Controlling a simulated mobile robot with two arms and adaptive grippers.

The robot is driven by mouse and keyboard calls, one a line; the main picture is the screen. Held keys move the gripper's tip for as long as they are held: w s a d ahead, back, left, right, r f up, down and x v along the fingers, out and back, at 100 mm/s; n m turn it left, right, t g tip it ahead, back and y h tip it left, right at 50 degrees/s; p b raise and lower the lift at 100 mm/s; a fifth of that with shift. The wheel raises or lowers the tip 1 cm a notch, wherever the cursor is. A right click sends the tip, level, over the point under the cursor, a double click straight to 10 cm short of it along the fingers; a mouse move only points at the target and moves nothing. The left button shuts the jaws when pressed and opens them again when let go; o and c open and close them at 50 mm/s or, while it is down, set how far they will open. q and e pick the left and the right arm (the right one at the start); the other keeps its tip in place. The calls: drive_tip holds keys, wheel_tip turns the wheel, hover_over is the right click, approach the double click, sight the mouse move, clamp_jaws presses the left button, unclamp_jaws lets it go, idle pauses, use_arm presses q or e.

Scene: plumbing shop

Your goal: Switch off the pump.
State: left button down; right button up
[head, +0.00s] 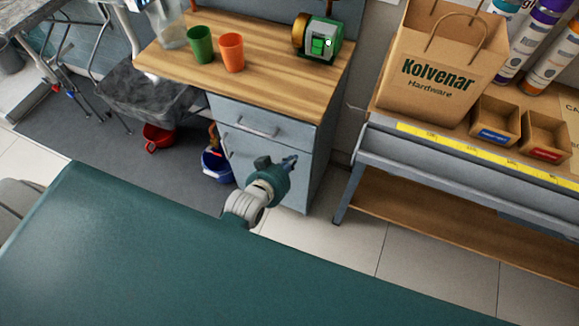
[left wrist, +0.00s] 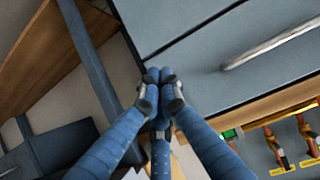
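The pump (head: 318,40) is a small green machine with a brass-coloured round end. It sits at the back right of the wooden cabinet top (head: 265,75) in the head view. A green box with a small white spot shows on its near side; I cannot tell the switch position. My left gripper (head: 291,162) is in front of the grey cabinet, below the top and well apart from the pump. In the left wrist view its blue fingers (left wrist: 161,80) are drawn together at the tips with nothing between them. My right gripper is not in view.
A green cup (head: 201,44) and an orange cup (head: 231,52) stand left of the pump. The cabinet drawer (head: 262,115) is shut. A bench at right holds a paper bag (head: 435,70) and small bins. A red bucket (head: 158,138) and a blue bucket (head: 215,167) stand on the floor.

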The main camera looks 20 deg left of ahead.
use_arm(q)
drive_tip(key=shift+s+f, duration=0.4)
drive_tip(key=shift+f, duration=0.3)
